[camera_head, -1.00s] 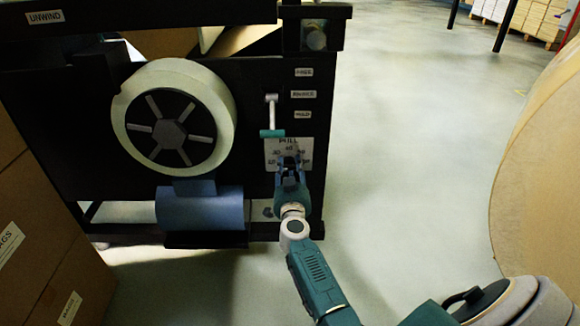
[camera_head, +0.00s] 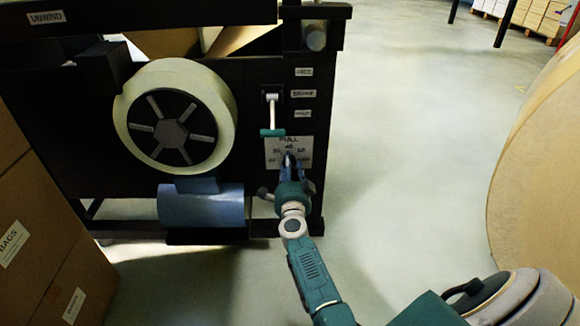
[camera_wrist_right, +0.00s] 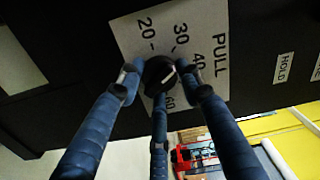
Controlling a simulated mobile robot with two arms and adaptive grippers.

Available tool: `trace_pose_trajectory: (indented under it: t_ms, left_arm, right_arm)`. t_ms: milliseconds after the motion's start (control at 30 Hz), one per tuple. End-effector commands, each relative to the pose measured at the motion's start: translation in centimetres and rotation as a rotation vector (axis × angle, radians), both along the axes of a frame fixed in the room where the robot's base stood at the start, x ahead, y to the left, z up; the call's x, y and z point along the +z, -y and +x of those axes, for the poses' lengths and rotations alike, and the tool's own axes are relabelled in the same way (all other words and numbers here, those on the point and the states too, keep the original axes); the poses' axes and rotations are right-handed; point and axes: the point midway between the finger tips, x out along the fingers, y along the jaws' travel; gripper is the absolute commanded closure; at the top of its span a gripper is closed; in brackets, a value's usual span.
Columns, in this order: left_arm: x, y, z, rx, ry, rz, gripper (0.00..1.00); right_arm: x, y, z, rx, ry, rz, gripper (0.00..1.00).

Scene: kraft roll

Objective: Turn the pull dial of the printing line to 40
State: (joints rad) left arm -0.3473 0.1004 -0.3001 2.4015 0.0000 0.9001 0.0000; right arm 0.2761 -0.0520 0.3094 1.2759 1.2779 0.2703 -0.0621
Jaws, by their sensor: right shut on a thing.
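The pull dial (camera_wrist_right: 157,73) is a small dark knob with a white pointer mark, set on a white PULL plate (camera_head: 275,150). The plate also shows in the right wrist view (camera_wrist_right: 142,32), turned sideways, with 20, 30, 40 and 60 readable around the knob. The white mark slants toward the 30-to-40 side; its exact reading is unclear. My right gripper (camera_head: 290,160) is at the plate, shut on the dial, its three blue fingers around the knob in the wrist view (camera_wrist_right: 161,88). In the head view the gripper hides the dial. My left gripper is out of view.
A lever with a teal handle (camera_head: 272,132) hangs just above the plate, beside small labels. A pale tape roll (camera_head: 226,100) and a blue cylinder (camera_head: 200,208) are to the left. Brown boxes (camera_head: 30,230) stand at lower left, a big kraft roll (camera_head: 540,170) at right. Floor between is clear.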

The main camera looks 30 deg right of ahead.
Motion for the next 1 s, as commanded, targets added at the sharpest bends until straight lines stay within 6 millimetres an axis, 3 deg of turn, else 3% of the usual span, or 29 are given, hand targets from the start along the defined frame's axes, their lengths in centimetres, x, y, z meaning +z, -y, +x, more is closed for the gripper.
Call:
trace_pose_trajectory:
  t_ms: [500, 1000]
  left_arm:
    - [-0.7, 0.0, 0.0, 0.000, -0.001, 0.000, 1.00]
    - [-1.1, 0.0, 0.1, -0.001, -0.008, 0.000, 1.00]
  right_arm:
    - [0.2, 0.5, -0.1, -0.010, 0.211, 0.328, 0.91]
    - [0.2, 0.7, -0.2, -0.014, 0.265, 0.415, 0.91]
